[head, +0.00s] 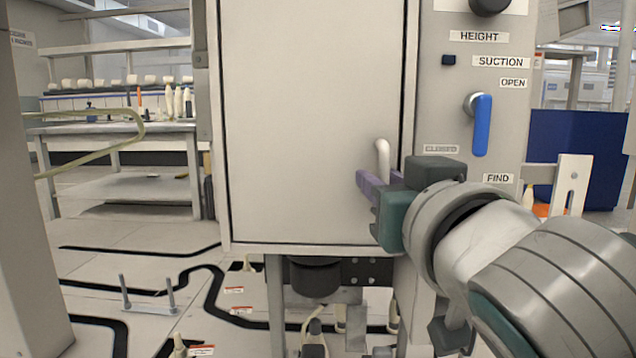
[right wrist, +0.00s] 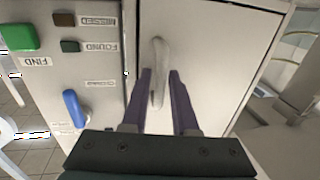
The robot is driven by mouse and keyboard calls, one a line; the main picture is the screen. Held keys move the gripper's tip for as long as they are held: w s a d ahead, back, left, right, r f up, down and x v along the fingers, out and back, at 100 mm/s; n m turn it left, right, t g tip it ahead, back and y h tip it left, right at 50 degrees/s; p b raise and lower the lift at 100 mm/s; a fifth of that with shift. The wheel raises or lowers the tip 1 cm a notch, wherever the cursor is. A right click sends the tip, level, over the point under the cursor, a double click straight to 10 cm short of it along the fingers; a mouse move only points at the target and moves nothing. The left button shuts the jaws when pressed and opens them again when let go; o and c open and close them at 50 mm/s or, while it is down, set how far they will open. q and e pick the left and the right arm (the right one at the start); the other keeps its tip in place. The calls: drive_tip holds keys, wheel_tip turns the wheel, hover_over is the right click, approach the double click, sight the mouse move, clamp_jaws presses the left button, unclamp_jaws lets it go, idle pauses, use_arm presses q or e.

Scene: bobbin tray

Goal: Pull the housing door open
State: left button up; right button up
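The housing door (head: 312,110) is a flat pale panel and looks shut in its frame. Its light curved handle (head: 383,158) sits near the door's right edge. My right gripper (head: 366,188) is at the handle, its purple fingers pointing at the door. In the right wrist view the handle (right wrist: 158,72) stands between the two finger tips (right wrist: 160,78). The fingers are apart, with a gap on both sides of the handle, though the lower part of the handle lies between them. My left gripper does not show.
Right of the door, the housing panel carries a blue lever (head: 482,125), a dark button (head: 448,60) and labels. A workbench (head: 115,128) with several bottles stands at the left back. A blue partition (head: 580,150) is at the right. Floor left of the housing has black lines and a low metal plate with posts (head: 150,308).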

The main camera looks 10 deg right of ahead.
clamp_jaws()
idle(1.4)
